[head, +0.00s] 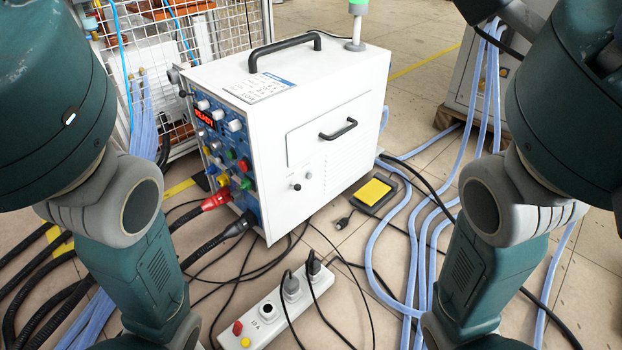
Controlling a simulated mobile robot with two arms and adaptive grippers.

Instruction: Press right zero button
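The induction heater (300,110) is a white box standing on the tiled floor in the middle of the head view. Its blue control panel (225,160) faces left and is seen at a steep angle. The panel carries a lit red display (206,119) and several knobs and coloured buttons, among them a red one (243,165) and a green one (231,155). I cannot tell from their labels which is the right zero button. My two arms come in at the left and right edges. Neither gripper shows in the view.
A white power strip (262,318) with plugs lies on the floor in front. A yellow pedal (373,191) lies right of the heater. Blue hoses (420,235) and black cables cross the floor. A wire mesh cage (235,25) stands behind left.

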